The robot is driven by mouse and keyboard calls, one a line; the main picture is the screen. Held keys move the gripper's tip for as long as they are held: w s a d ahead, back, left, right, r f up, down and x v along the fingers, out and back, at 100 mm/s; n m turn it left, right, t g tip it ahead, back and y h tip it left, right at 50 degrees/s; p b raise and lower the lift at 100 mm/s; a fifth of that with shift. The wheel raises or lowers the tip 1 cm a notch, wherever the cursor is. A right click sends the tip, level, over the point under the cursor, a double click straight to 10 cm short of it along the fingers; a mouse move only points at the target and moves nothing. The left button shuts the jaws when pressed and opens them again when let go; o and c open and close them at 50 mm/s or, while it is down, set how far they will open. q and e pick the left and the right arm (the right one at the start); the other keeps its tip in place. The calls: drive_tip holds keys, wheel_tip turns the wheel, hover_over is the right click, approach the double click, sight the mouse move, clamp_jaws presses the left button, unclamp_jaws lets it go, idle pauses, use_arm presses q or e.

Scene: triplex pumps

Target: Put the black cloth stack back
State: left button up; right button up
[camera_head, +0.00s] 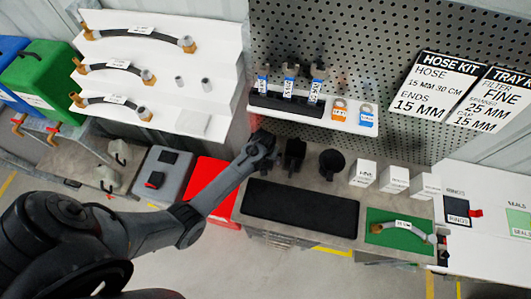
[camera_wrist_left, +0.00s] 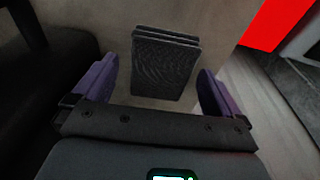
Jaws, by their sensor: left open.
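The black cloth stack (camera_wrist_left: 166,62) lies on the grey bench top in the left wrist view, its layers slightly fanned at the top edge. My left gripper (camera_wrist_left: 157,72) is open, with one purple finger on each side of the stack and a visible gap on both sides. I cannot tell its exact height above the stack. In the head view my left gripper (camera_head: 263,148) is over the back left of the bench, beside the red box. The stack cannot be made out there, probably hidden by the gripper. My right gripper is not in view.
A black mat (camera_head: 300,208) covers the bench front. A black square holder (camera_head: 295,150) and a black round holder (camera_head: 331,162) stand just right of my gripper. A red box (camera_head: 205,180) is left of the bench. White boxes (camera_head: 395,179) and a green mat (camera_head: 385,240) are further right.

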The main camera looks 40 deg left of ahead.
use_arm(q)
wheel_tip(320, 180, up, 11)
drive_tip(key=s, duration=0.2)
drive_tip(key=s+d+r+m+t, duration=0.1)
drive_tip(key=s+d+r+m, duration=0.3)
drive_tip(key=s, duration=0.6)
drive_tip(key=s+d+r+m+t+h, duration=0.1)
drive_tip(key=s+d+r+m, duration=0.2)
drive_tip(key=s, duration=0.7)
wheel_tip(320, 180, up, 3)
drive_tip(key=d, duration=0.2)
drive_tip(key=shift+s+d+r+m+p, duration=0.2)
drive_tip(key=shift+s+d+m+p, duration=0.1)
drive_tip(key=shift+d+m+p, duration=0.1)
wheel_tip(320, 180, up, 9)
drive_tip(key=p, duration=0.9)
